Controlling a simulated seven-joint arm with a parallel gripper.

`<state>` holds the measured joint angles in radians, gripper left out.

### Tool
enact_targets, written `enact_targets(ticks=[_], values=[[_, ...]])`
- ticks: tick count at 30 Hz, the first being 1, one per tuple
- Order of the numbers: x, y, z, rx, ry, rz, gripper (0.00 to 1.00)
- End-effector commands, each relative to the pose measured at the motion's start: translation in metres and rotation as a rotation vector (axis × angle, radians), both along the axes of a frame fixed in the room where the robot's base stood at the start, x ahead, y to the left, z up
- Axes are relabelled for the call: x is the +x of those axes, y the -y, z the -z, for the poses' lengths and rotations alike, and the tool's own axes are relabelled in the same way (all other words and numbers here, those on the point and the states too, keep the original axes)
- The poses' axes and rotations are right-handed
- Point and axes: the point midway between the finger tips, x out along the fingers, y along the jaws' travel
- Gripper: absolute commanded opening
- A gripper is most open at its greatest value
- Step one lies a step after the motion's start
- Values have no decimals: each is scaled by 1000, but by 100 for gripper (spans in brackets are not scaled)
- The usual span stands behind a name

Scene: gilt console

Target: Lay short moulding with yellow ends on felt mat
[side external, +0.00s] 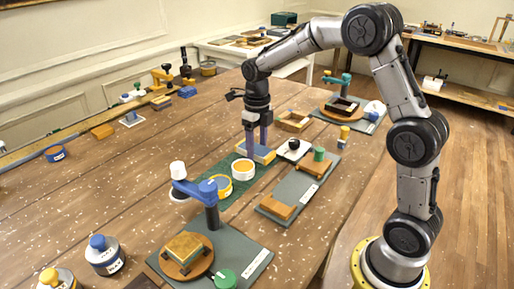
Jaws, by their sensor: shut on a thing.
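My gripper (257,147) points straight down over the middle of the table, its fingers shut on a small block (264,155) with a yellowish top and a bluish side. The fingers hide part of this block, and I cannot tell whether it is the short moulding with yellow ends. The block is at the far end of a dark green strip (213,174), which looks like the felt mat. Whether the block touches the strip or is just above it is unclear. No other piece is clearly recognisable as the moulding.
A blue-armed fixture (211,205) stands nearer. A grey board (270,207) with wooden blocks lies right. Jars (104,256) stand front left.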

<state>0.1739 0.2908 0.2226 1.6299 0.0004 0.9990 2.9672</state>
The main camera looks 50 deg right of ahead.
Motion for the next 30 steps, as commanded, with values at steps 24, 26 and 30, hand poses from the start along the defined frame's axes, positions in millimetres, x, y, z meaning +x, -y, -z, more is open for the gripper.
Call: enact_targets(ticks=[24, 26, 30], values=[[0, 0, 8, 0, 1, 0, 91], [0, 0, 8, 0, 1, 0, 91], [0, 0, 4, 0, 2, 0, 91]])
